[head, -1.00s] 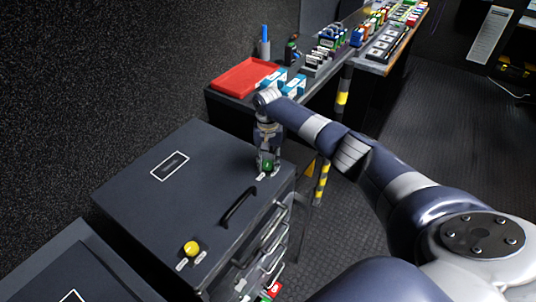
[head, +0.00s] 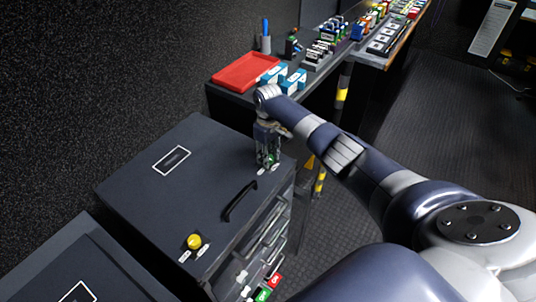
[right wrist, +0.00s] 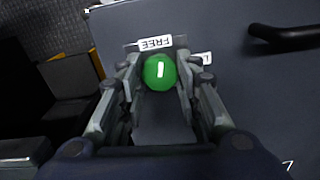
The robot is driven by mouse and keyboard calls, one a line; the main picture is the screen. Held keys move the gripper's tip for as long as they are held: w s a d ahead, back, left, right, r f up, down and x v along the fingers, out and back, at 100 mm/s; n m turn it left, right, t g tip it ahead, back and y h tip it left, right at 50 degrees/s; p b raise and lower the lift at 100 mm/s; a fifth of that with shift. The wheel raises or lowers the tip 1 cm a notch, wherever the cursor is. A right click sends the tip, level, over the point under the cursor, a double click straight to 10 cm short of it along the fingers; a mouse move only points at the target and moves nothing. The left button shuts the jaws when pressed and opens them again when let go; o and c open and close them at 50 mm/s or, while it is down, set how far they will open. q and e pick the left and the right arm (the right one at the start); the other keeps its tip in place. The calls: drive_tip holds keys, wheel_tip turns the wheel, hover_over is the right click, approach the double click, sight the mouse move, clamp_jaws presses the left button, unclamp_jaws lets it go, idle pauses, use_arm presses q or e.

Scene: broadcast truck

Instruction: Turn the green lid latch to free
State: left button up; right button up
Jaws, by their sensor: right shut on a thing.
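The green lid latch (right wrist: 160,72) is a round knob with a white line on top. In the right wrist view the line runs nearly straight up the picture, towards the FREE label (right wrist: 155,43). A second label (right wrist: 207,58) is mostly hidden behind a finger. My right gripper (head: 268,162) points down at the far right corner of the dark lid (head: 140,205). In the right wrist view its fingers (right wrist: 158,80) are shut on the green latch from both sides. My left gripper is not in view.
A black handle (head: 240,201) and a yellow knob (head: 194,241) with two labels stand on the same lid. A red tray (head: 245,72) and blue-and-white boxes (head: 275,75) sit on the bench behind. Floor is open to the right.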

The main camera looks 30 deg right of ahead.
drive_tip(key=shift+n, duration=0.8)
drive_tip(key=o, duration=1.1)
drive_tip(key=shift+c, duration=0.2)
drive_tip(key=shift+r, duration=0.3)
wheel_tip(320, 180, up, 11)
drive_tip(key=shift+r, duration=0.2)
